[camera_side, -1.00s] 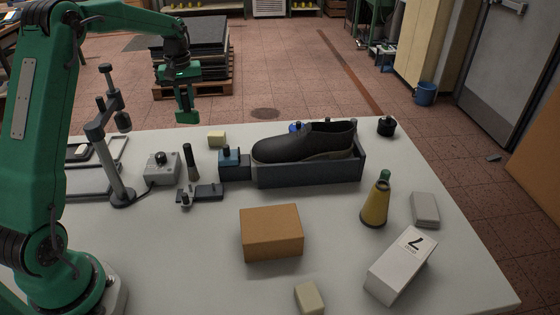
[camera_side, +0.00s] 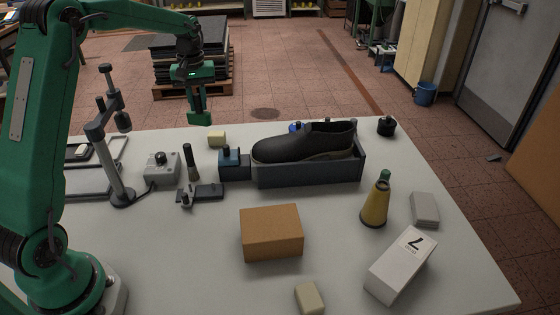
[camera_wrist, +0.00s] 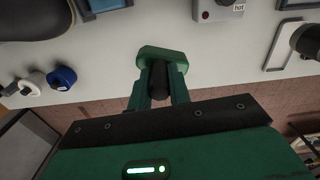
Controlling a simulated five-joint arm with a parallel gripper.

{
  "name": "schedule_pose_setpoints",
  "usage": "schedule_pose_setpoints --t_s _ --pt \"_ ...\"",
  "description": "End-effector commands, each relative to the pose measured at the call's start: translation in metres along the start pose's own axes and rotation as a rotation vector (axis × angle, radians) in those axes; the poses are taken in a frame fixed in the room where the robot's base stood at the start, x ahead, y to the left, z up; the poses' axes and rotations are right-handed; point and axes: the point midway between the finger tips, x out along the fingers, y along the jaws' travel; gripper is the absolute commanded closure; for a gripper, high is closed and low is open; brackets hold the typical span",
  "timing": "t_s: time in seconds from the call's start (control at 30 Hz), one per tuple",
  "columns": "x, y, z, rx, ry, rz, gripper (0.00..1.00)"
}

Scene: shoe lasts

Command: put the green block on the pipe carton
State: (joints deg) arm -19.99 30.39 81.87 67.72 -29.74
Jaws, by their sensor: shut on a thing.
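My gripper (camera_side: 197,97) is shut on the green block and holds it in the air beyond the far left edge of the table in the side view. The green block (camera_side: 200,118) hangs under the jaws. In the wrist view the green block (camera_wrist: 165,54) lies past the fingertips, and its dark knob (camera_wrist: 159,80) is between the two fingers. A white carton (camera_side: 401,265) with a dark bent mark on its label stands at the front right of the table, far from my gripper. The mark may be a pipe; its top looks bare.
A plain brown box (camera_side: 271,232) stands at front centre. A dark tray (camera_side: 310,174) holds a black shoe (camera_side: 303,142). A yellow cone (camera_side: 376,203) and a grey block (camera_side: 425,209) stand near the white carton. A post stand (camera_side: 112,155) rises at left.

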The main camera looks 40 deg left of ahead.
Motion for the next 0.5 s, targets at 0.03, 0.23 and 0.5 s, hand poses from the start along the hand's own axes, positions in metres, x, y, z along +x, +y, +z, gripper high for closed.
schedule_pose_setpoints --t_s 0.03,0.23,0.5 --pt "-0.003 0.012 0.011 0.026 0.001 0.001 1.00" --pt "-0.014 0.055 0.061 0.126 0.001 0.001 1.00" --pt "-0.029 0.101 0.139 0.269 0.001 0.001 1.00"
